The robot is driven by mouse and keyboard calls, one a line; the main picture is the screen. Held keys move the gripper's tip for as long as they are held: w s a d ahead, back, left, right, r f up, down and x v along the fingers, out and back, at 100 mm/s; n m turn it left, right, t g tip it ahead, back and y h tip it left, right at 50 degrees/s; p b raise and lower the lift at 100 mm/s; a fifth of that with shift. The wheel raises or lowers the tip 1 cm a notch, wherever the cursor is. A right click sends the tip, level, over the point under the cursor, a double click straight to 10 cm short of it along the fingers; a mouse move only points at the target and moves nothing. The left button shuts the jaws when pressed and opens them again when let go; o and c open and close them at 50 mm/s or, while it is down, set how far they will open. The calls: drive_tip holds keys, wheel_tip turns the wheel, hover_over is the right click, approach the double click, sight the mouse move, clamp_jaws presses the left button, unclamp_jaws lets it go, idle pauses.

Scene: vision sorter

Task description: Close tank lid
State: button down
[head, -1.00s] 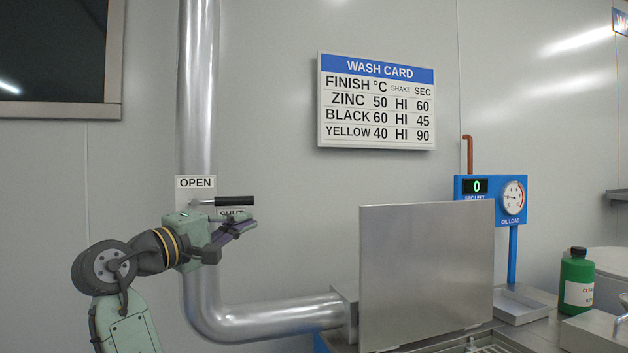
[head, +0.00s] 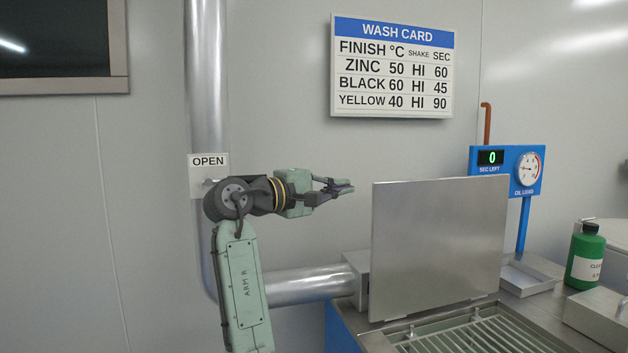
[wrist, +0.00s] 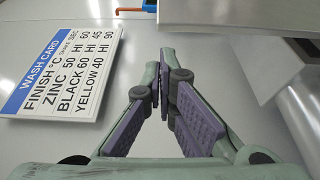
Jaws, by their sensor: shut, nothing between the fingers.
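The tank lid (head: 440,245) is a flat metal panel standing upright, open, at the back of the tank. The tank (head: 350,335) has a blue front and a metal rim, with a slatted grate (head: 480,337) showing inside its opening. My gripper (head: 350,187) is shut and empty, just left of the lid's upper left edge and apart from it in the head view. In the wrist view my gripper's fingers (wrist: 163,75) meet at the tips, and a grey panel (wrist: 240,12), likely the lid, lies at the upper right.
A metal duct (head: 310,283) runs behind my arm to a box at the tank. A blue timer panel (head: 505,170) with a gauge, a small tray (head: 528,278) and a green bottle (head: 587,255) stand at right. The wash card (head: 392,70) hangs on the wall.

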drive_tip(key=p+x, duration=0.1)
drive_tip(key=x, duration=0.5)
drive_tip(key=shift+p, duration=0.3)
